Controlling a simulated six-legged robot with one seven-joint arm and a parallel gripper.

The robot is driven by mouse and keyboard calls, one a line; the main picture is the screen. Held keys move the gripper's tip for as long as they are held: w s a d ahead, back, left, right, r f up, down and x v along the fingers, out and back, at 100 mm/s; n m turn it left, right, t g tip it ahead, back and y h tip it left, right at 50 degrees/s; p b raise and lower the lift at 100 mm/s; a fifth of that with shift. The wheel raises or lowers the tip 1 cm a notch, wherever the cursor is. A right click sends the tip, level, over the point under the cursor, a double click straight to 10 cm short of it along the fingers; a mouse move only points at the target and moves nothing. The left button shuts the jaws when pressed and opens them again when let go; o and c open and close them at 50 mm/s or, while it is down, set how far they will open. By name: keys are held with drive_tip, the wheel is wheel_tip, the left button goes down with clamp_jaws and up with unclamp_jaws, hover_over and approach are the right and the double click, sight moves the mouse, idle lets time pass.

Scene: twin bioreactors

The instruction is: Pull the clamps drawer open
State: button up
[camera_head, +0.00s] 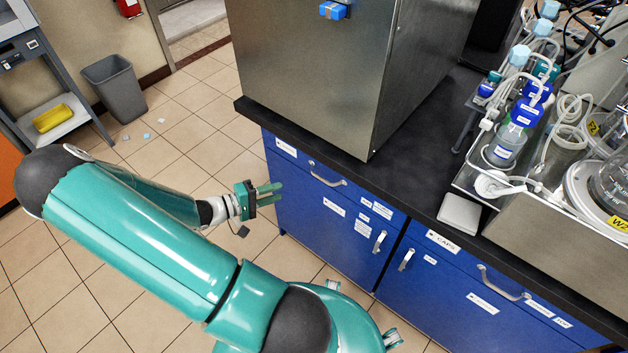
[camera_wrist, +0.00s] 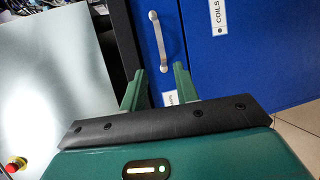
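A blue drawer (camera_head: 362,192) under the dark counter is closed; its label is too small to read, so I cannot confirm it is the clamps drawer. Its bar handle (camera_head: 327,176) is pale metal. The handle (camera_wrist: 160,40) also shows in the wrist view, running roughly up and down there. My gripper (camera_head: 276,192) is left of this handle in the head view, in front of the cabinet. In the wrist view my gripper (camera_wrist: 161,72) has its green fingers apart, with the handle's lower end seen between the tips. Nothing is held; contact with the handle cannot be told.
Below the drawer is a blue door (camera_head: 345,232), marked COILS in the wrist view. A second drawer (camera_head: 475,275) with its own handle lies to the right. A large steel box (camera_head: 315,75) stands on the counter (camera_head: 415,140).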

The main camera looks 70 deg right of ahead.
sight(320, 179)
drive_tip(key=x, duration=1.3)
drive_tip(key=shift+s+d+f, duration=0.2)
drive_tip(key=shift+s+d, duration=0.05)
clamp_jaws()
